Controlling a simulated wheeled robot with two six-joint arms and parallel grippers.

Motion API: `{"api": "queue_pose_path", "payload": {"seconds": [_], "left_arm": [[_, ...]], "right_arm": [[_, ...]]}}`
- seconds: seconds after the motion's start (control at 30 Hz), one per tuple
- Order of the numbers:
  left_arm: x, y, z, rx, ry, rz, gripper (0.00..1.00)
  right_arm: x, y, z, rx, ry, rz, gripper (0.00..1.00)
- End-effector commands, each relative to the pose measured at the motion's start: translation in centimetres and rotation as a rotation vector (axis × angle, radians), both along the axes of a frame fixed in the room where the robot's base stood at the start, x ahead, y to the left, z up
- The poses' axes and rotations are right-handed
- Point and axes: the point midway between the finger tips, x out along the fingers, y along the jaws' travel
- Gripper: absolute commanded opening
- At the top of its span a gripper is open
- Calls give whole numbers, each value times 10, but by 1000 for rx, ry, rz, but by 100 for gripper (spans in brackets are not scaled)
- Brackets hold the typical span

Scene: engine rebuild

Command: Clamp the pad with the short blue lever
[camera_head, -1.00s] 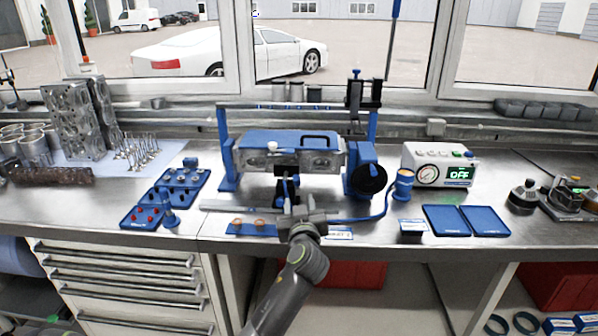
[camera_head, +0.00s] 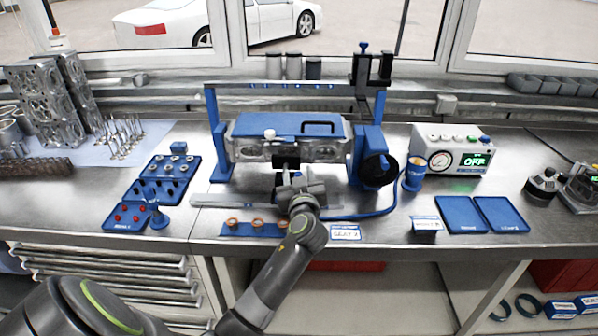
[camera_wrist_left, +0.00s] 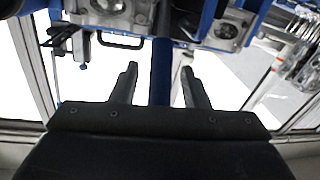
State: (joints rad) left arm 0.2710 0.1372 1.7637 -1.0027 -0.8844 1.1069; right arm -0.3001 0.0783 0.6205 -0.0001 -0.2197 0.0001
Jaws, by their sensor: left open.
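A grey cylinder head (camera_head: 300,152) sits in a blue fixture frame (camera_head: 220,150), with a blue plate or pad (camera_head: 290,126) on top bearing a black handle loop. My left gripper (camera_head: 287,163) is in front of the cylinder head's near face. In the left wrist view my left gripper (camera_wrist_left: 158,85) is open, its two fingers apart on either side of a blue bar (camera_wrist_left: 161,70). The bar seems to be the short blue lever, but I cannot tell if it lies between the fingers in depth. In the head view my gripper hides it. My right gripper is out of view.
A black round wheel (camera_head: 376,170) is on the fixture's right side. A blue strip with copper-coloured rings (camera_head: 257,230) lies in front. A gauge box (camera_head: 452,150) and blue trays (camera_head: 462,214) stand right; blue parts trays (camera_head: 165,178) stand left.

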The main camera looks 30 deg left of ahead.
Motion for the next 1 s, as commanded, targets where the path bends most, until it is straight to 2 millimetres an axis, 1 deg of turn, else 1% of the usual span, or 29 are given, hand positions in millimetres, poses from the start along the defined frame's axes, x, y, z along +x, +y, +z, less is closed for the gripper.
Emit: {"api": "queue_pose_path", "payload": {"seconds": [0.13, 0.17, 0.4, 0.47, 0.83, 1.0], "left_arm": [[0, 0, 0, 0, 0, 0, 41], [0, 0, 0, 0, 0, 0, 39], [0, 0, 0, 0, 0, 0, 7], [0, 0, 0, 0, 0, 0, 0], [1, 0, 0, -1, 1, 0, 0], [11, 0, 4, -12, 19, -1, 0]], "right_arm": [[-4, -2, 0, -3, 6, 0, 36], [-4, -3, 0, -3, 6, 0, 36], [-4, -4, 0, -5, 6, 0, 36], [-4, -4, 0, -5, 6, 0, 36], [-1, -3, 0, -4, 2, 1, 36], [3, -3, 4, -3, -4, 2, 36]]}}
